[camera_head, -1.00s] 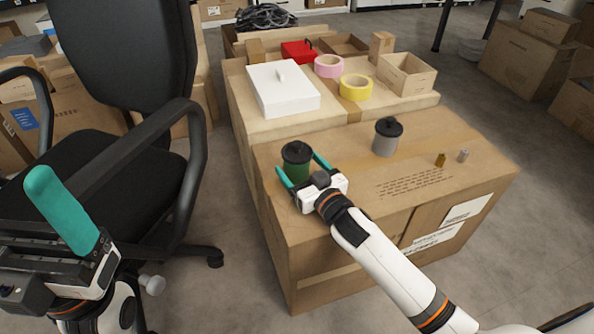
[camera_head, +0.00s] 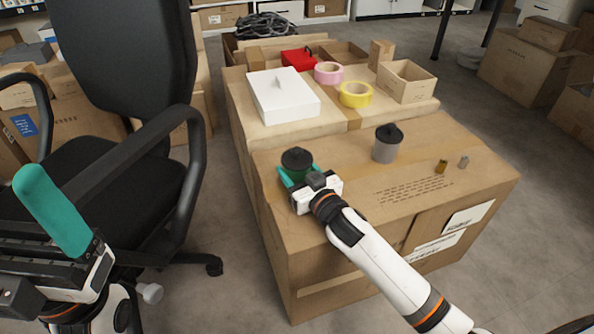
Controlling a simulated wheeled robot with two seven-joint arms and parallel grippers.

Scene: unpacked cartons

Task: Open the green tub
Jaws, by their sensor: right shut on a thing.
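The green tub (camera_head: 299,176) stands upright near the left edge of the front carton, with its black knobbed lid (camera_head: 297,158) on top. Only a little of its green side shows; the rest is hidden by my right gripper. My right gripper (camera_head: 298,173) has its teal fingers on either side of the tub, below the lid, and is shut on it. My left gripper (camera_head: 52,212) is at the lower left in front of the chair, far from the tub. One teal finger of it shows clearly, so its opening cannot be told.
A grey tub with a black lid (camera_head: 387,145) stands right of the green one on the front carton (camera_head: 440,135). Two small items (camera_head: 441,166) lie further right. Behind are a white box (camera_head: 283,98), tape rolls (camera_head: 355,94) and an open carton (camera_head: 407,88). A black chair (camera_head: 130,180) stands left.

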